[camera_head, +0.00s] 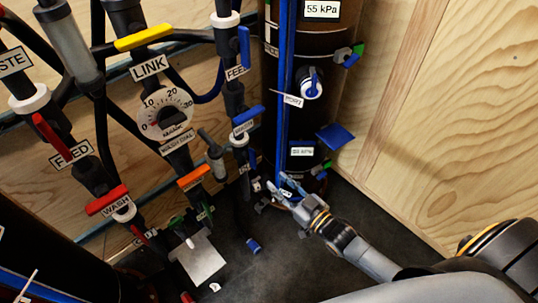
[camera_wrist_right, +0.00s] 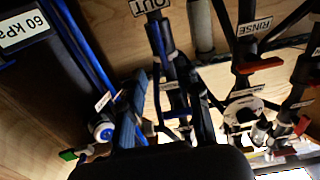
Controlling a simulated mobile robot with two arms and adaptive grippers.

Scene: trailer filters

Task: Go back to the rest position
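My right gripper (camera_head: 280,184) is at the lower middle of the head view, its arm coming in from the lower right. It is in front of the lower part of the dark filter column (camera_head: 318,110). Its two fingers look spread, with nothing seen between them. In the right wrist view the dark gripper body fills the bottom middle, and the fingers are hard to separate from the pipes behind. Whether the fingertips touch the column or a pipe cannot be told. My left gripper is not in view.
Dark pipes carry a yellow LINK handle (camera_head: 144,37), a red WASH handle (camera_head: 107,200), an orange handle (camera_head: 194,177) and a dial (camera_head: 164,112). A blue-white knob (camera_head: 310,82) and a blue handle (camera_head: 335,136) stick out from the column. A plywood wall (camera_head: 450,100) stands at right.

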